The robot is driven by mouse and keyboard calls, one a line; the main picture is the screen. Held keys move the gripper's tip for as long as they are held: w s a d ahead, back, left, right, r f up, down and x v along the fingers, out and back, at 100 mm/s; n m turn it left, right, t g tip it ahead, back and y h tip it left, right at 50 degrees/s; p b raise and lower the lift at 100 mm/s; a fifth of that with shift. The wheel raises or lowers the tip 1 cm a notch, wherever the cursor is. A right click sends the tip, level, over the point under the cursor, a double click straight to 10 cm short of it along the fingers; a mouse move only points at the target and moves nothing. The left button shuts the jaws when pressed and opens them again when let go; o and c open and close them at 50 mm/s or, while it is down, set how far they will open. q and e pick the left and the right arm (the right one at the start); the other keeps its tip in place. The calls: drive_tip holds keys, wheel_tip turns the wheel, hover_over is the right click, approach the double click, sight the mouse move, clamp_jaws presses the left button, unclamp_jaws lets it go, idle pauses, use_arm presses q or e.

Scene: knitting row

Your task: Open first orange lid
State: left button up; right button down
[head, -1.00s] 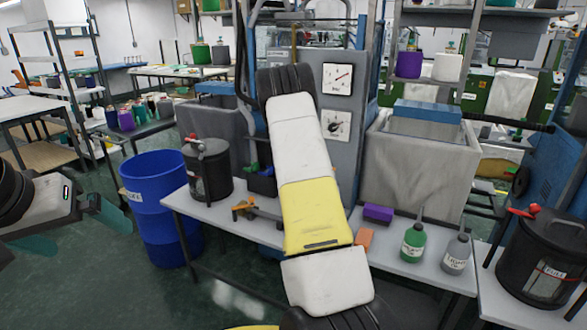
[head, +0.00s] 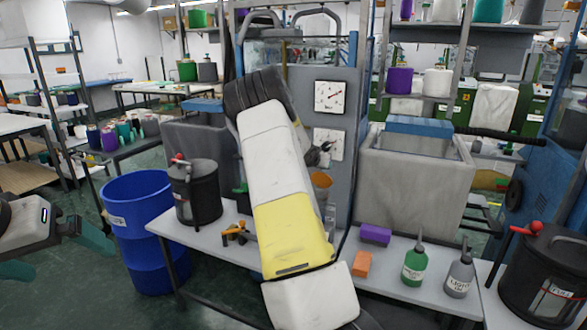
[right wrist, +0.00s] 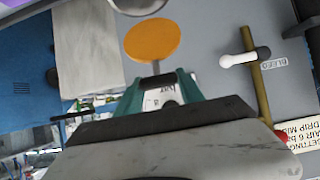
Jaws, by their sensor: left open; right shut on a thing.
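An orange round lid (right wrist: 152,40) with a thin stem shows in the right wrist view, just beyond my right gripper (right wrist: 158,92). The teal fingers are shut around the lower end of the stem. In the head view, part of the orange lid (head: 320,181) shows beside my right arm, in front of the grey machine (head: 345,60). The right gripper is hidden behind that arm there. My left gripper (head: 55,254) is open and empty at the left edge, its teal fingers far apart, away from the machine.
A white-tipped lever (right wrist: 240,58) marked BLEED is near the lid. A blue barrel (head: 138,230) stands left.

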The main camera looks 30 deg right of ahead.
drive_tip(key=shift+w+d+g+y, duration=0.8)
drive_tip(key=shift+w+d, duration=0.2)
drive_tip(key=shift+d, duration=0.15)
drive_tip(key=shift+w+d+g+y, duration=0.7)
drive_tip(key=shift+w+d+y, duration=0.25)
drive_tip(key=shift+d, duration=0.15)
drive_tip(key=shift+f, duration=0.1)
drive_tip(key=c, duration=0.7)
unclamp_jaws()
drive_tip(key=shift+w+d, duration=0.1)
